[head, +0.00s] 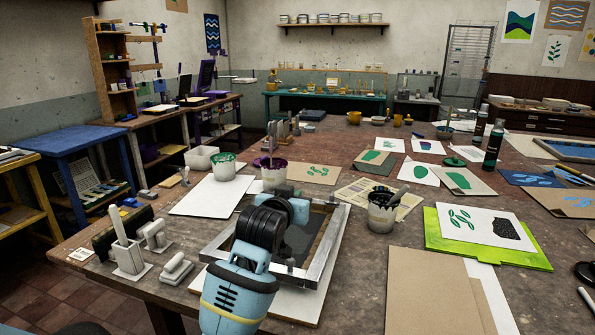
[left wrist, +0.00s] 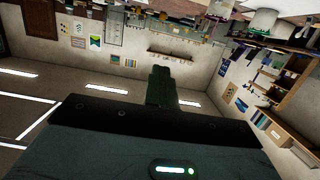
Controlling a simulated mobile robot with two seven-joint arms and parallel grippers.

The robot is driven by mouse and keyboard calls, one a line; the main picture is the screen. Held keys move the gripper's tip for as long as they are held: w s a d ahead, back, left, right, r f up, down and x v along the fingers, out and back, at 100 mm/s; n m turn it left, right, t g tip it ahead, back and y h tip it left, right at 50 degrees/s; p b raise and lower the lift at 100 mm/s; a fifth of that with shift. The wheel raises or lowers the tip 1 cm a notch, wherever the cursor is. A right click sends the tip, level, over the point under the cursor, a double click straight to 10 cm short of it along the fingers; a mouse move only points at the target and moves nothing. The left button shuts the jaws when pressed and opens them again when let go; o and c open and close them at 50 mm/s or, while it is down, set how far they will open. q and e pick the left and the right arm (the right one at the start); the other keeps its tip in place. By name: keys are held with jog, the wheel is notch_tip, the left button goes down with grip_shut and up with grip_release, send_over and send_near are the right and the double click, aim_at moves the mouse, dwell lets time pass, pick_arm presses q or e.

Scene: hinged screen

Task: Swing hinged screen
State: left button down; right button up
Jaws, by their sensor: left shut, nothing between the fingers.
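The hinged screen (head: 330,245) is a silver metal frame with dark mesh. It looks about flat over a white board on the table, near the front centre-left in the head view. My left arm reaches across it from the front and covers much of its mesh and left side. My left gripper (head: 287,192) is over the screen's far side. Its fingers are mostly hidden behind my wrist, so I cannot tell whether they touch the frame. In the left wrist view the closed fingers (left wrist: 161,88) show with nothing between them. My right gripper is not in view.
Two paint tubs (head: 224,166) (head: 271,173) stand behind the screen, and a dark-topped pot (head: 382,212) stands to its right. Grey-white tools (head: 127,252) stand at its left. A green board (head: 487,250) and brown card (head: 425,290) lie to the right.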

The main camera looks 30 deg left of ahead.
pick_arm(q)
notch_tip(320, 180, up, 6)
jog(key=w, duration=0.2)
jog(key=shift+a, duration=0.25)
jog(key=c, duration=2.1)
grip_release()
jog(key=shift+f, duration=0.1)
jog(key=shift+c, duration=0.2)
jog(key=o, duration=0.5)
jog(key=shift+c, duration=0.2)
